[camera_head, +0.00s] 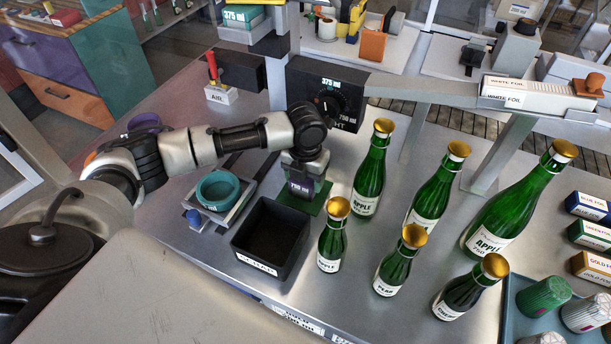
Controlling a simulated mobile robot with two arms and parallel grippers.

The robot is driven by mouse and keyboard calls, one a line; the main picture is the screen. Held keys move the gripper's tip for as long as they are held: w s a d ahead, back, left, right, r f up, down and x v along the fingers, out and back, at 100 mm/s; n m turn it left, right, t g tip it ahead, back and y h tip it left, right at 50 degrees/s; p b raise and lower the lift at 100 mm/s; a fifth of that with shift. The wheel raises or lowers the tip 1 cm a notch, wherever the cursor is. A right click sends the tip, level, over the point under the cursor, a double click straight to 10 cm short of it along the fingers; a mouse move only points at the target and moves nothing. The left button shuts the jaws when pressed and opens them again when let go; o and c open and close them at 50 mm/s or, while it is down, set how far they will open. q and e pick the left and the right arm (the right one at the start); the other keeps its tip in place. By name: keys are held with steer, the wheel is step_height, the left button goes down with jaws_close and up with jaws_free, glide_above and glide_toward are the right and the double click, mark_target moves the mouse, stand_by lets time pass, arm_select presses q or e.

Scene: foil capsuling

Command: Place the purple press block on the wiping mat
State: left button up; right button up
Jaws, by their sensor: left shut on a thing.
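My left gripper (305,163) points down and is shut on the purple press block (301,188), which carries a white 750 ml label. The block is upright over the green wiping mat (318,206), and the mat shows around its lower edges. I cannot tell whether the block touches the mat or hangs just above it. The fingertips are mostly hidden by the gripper's body. My right gripper is not in view.
A black open bin (242,252) stands just in front-left of the mat. Several green gold-topped bottles, such as the apple bottle (369,178), stand close on the right. A black dial unit (327,92) is behind.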

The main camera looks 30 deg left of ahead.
arm_select(q)
steer(key=shift+a+f, duration=0.15)
steer(key=shift+f, duration=0.15)
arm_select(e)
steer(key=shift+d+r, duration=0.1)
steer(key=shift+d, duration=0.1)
arm_select(q)
steer(key=o, duration=0.8)
steer(key=shift+f, duration=0.1)
steer(key=shift+o, duration=0.8)
step_height(320, 180, up, 11)
steer(key=b, duration=0.3)
steer(key=shift+r, duration=0.7)
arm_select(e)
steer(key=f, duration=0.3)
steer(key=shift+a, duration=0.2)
